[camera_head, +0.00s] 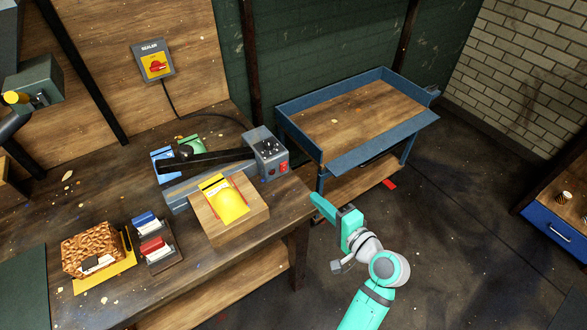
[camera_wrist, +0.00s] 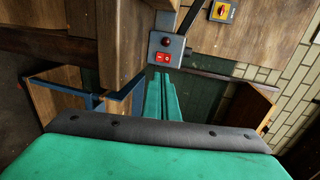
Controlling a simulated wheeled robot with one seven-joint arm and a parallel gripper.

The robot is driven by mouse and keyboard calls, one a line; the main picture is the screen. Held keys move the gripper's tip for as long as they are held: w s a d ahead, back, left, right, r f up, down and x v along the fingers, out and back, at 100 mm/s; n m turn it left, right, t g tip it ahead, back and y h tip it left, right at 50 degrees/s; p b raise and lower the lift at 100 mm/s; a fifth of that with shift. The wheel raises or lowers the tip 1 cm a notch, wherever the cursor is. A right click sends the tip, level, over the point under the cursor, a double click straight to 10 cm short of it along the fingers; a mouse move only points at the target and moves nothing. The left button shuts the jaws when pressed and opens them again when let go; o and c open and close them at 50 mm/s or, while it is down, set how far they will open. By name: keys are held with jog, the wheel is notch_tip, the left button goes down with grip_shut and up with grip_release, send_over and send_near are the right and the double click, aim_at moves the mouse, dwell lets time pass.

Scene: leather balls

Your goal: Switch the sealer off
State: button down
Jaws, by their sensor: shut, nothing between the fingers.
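The sealer (camera_head: 268,158) is a grey box with a long dark arm at the back right of the workbench. A red rocker switch (camera_head: 284,167) is on its front face, and the switch also shows in the wrist view (camera_wrist: 163,58). A grey wall switch labelled SEALER (camera_head: 153,62) has a red rotary knob on a yellow plate; it also shows in the wrist view (camera_wrist: 222,11). I cannot tell either switch's setting for sure. My gripper (camera_head: 315,198) is shut and empty, off the bench's right end, apart from the sealer. In the wrist view its fingers point toward the rocker.
A wooden block (camera_head: 240,222) with a yellow packet stands in front of the sealer. A blue-framed cart (camera_head: 360,110) stands behind and right of my gripper. A cable runs from the wall switch to the sealer. A basket (camera_head: 92,249) sits at bench left. Floor on the right is open.

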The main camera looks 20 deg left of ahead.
jog(key=shift+w+a+r, duration=0.1)
jog(key=shift+a+r, duration=0.05)
send_near(284, 166)
jog(key=x, duration=0.5)
jog(key=shift+f, duration=0.35)
jog(key=shift+w+a, duration=0.3)
jog(key=shift+w, duration=0.1)
jog(key=shift+a+r, duration=0.1)
